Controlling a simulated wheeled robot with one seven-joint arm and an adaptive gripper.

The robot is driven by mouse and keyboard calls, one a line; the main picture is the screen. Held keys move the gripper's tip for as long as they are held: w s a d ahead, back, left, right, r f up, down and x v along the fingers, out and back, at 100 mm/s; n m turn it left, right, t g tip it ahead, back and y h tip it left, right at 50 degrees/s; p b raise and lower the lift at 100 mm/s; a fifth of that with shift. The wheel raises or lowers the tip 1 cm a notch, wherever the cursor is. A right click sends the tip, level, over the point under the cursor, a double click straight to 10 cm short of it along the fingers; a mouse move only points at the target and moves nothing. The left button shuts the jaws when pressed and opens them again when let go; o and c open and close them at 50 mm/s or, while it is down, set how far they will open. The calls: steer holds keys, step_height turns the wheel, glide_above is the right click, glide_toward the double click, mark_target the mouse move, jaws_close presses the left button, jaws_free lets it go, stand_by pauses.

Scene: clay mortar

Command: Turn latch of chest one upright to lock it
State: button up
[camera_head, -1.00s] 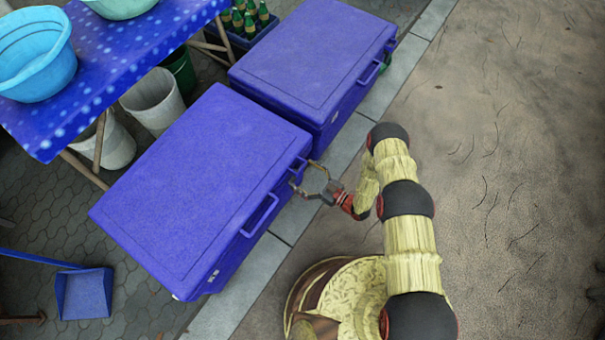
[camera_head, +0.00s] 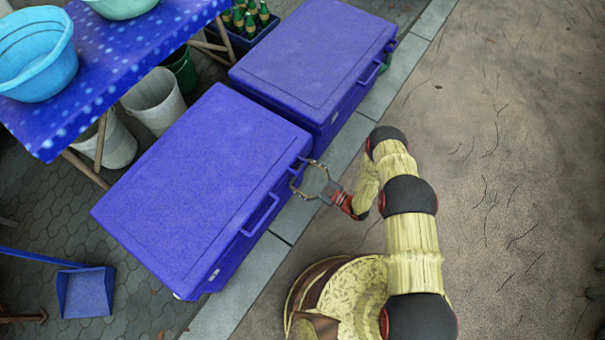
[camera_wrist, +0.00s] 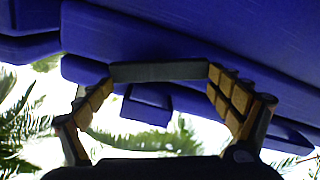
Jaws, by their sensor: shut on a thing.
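The nearer blue chest (camera_head: 205,185) has its lid shut. My gripper (camera_head: 298,172) is at the far end of its right-hand side, just past the side handle (camera_head: 261,215). In the wrist view, the two fingers of my gripper (camera_wrist: 160,72) come in from left and right and close at the chest's edge. A small blue block (camera_wrist: 148,108), seemingly the chest's latch, hangs at the fingertips. My gripper is shut on the latch. The fingers hide much of it, so I cannot tell its exact angle.
A second blue chest (camera_head: 315,60) stands just behind the first. A table with a blue spotted cloth (camera_head: 105,75) carries basins at the upper left. Buckets (camera_head: 153,100) and a crate of bottles (camera_head: 243,35) stand nearby. A blue dustpan (camera_head: 85,292) lies at lower left. Sandy ground at right is clear.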

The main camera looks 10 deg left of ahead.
steer(key=n, duration=0.4)
steer(key=shift+w+a+r, duration=0.1)
steer(key=shift+a, duration=0.1)
steer(key=n, duration=0.3)
steer(key=shift+n, duration=0.3)
steer(key=n, duration=0.4)
steer(key=f+n, duration=0.1)
steer(key=n, duration=0.1)
steer(key=shift+s+a, duration=0.1)
steer(key=shift+s, duration=0.15)
steer(key=shift+c, duration=0.2)
steer(key=shift+n, duration=0.3)
steer(key=o, duration=0.9)
steer(key=shift+f, duration=0.1)
steer(key=shift+s, duration=0.15)
steer(key=v, duration=1.2)
steer(key=shift+f, duration=0.1)
